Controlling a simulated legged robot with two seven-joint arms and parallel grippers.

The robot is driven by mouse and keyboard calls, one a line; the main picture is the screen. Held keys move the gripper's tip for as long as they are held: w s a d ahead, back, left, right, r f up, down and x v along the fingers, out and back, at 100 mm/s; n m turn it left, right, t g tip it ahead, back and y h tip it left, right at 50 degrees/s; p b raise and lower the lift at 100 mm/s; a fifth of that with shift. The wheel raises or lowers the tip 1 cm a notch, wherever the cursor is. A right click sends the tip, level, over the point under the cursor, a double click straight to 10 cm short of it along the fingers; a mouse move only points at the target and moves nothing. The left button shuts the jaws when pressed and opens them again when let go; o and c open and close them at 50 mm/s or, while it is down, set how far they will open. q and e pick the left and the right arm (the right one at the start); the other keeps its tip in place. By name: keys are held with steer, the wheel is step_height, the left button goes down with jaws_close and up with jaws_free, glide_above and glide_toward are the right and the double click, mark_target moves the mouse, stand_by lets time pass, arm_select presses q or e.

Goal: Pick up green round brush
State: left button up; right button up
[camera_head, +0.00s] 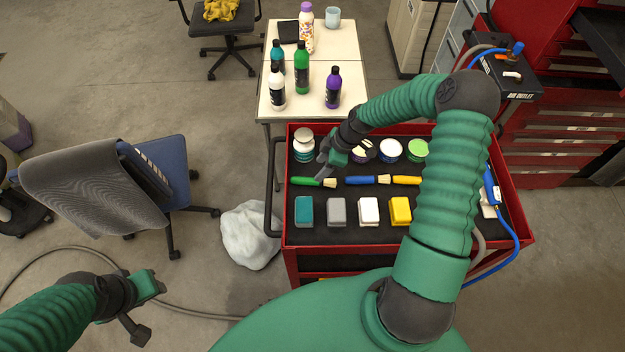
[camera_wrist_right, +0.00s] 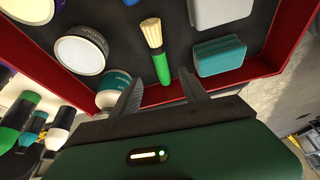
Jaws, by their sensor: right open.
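The green round brush (camera_head: 306,181) lies at the left end of a row of brushes on the black top of the red cart. In the right wrist view the brush (camera_wrist_right: 162,66) has a green handle and pale bristles, with its handle end towards my fingers. My right gripper (camera_head: 325,163) is just above and behind the brush. In the wrist view its open, empty fingers (camera_wrist_right: 163,91) stand to either side of the handle's line. No hold on the brush shows. My left gripper (camera_head: 148,307) is empty and open, low over the floor at the left.
A blue brush (camera_head: 360,180) and a yellow brush (camera_head: 405,180) lie to the right. Jars stand behind, including a white-lidded jar (camera_head: 303,146) close to my right gripper. Several sponge blocks, one teal (camera_head: 304,212), lie in front. The cart has a raised red rim (camera_head: 285,243).

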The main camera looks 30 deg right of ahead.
steer(key=shift+a+f, duration=0.1)
steer(key=shift+f, duration=0.9)
step_height(320, 180, down, 3)
steer(key=shift+r+p, duration=0.2)
steer(key=shift+p, duration=0.45)
steer(key=x, duration=0.2)
steer(key=shift+w+a+f, duration=0.2)
steer(key=shift+f, duration=0.1)
steer(key=shift+a+f, duration=0.1)
steer(key=shift+c, duration=0.4)
steer(key=shift+s, duration=0.1)
steer(key=shift+c, duration=1.2)
steer(key=shift+d, duration=0.2)
steer(key=c, duration=0.7)
arm_select(q)
steer(key=shift+s+d+r, duration=0.2)
steer(key=shift+d+r, duration=0.05)
steer(key=shift+r, duration=0.25)
steer(key=shift+s+d+r, duration=0.2)
steer(key=shift+r, duration=0.3)
arm_select(e)
jaws_close()
